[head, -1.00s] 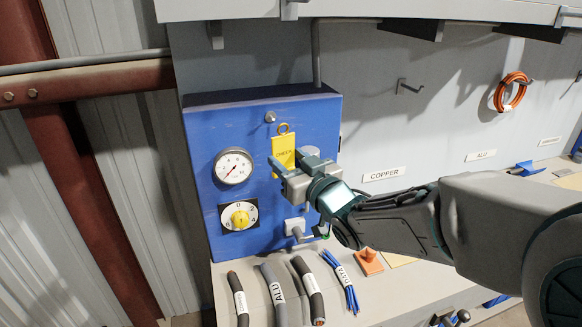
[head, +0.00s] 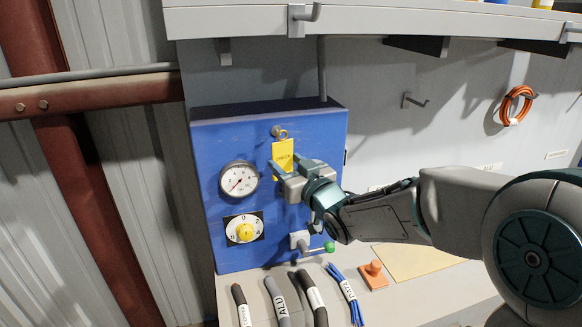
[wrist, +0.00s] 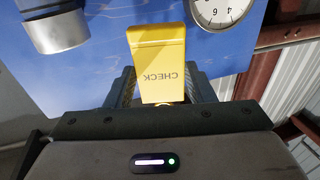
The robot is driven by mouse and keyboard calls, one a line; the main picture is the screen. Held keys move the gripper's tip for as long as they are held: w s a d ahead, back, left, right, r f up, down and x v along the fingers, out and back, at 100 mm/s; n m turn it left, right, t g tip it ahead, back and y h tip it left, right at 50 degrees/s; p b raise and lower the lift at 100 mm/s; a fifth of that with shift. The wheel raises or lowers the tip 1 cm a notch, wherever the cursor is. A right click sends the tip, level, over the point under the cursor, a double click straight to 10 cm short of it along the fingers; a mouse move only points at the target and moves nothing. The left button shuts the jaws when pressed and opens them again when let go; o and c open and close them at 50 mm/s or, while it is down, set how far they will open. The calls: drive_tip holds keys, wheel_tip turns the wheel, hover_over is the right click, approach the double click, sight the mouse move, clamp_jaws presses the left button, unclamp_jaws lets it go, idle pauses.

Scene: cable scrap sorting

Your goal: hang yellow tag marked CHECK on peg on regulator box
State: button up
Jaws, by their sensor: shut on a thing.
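The yellow tag (head: 283,153) marked CHECK is upright in front of the blue regulator box (head: 205,145), with its ring (head: 282,135) at the top. My gripper (head: 292,168) is shut on the tag. In the wrist view the tag (wrist: 160,65) sits between the fingers, its lettering upside down. The short grey peg (head: 276,130) is high on the box face. The ring is right beside or overlapping the peg in the head view; I cannot tell whether it is around it. The peg cannot be made out in the wrist view.
A gauge (head: 239,179) and a yellow dial (head: 243,230) are left of the tag. A grey cylinder (wrist: 58,28) stands out from the box in the wrist view. Several cable pieces (head: 312,295) and an orange stamp-like block (head: 373,275) lie on the bench below.

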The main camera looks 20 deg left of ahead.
sight(287, 162)
drive_tip(key=shift+w+a+p, duration=0.2)
drive_tip(key=shift+w+a, duration=0.15)
drive_tip(key=shift+w, duration=0.2)
drive_tip(key=shift+w+a+p, duration=0.15)
drive_tip(key=shift+w+a, duration=0.15)
drive_tip(key=shift+w, duration=0.25)
drive_tip(key=shift+w+a, duration=0.1)
drive_tip(key=shift+w, duration=0.05)
drive_tip(key=shift+c, duration=0.8)
drive_tip(key=shift+w+a+f+b, duration=0.1)
drive_tip(key=shift+w+f+b, duration=0.05)
drive_tip(key=shift+f+b, duration=0.2)
drive_tip(key=shift+c, duration=0.4)
drive_tip(key=shift+w+a+f+b, duration=0.2)
drive_tip(key=shift+w+b, duration=0.2)
drive_tip(key=shift+b, duration=0.2)
drive_tip(key=shift+c, duration=1.2)
drive_tip(key=o, duration=1.5)
drive_tip(key=shift+f, duration=0.1)
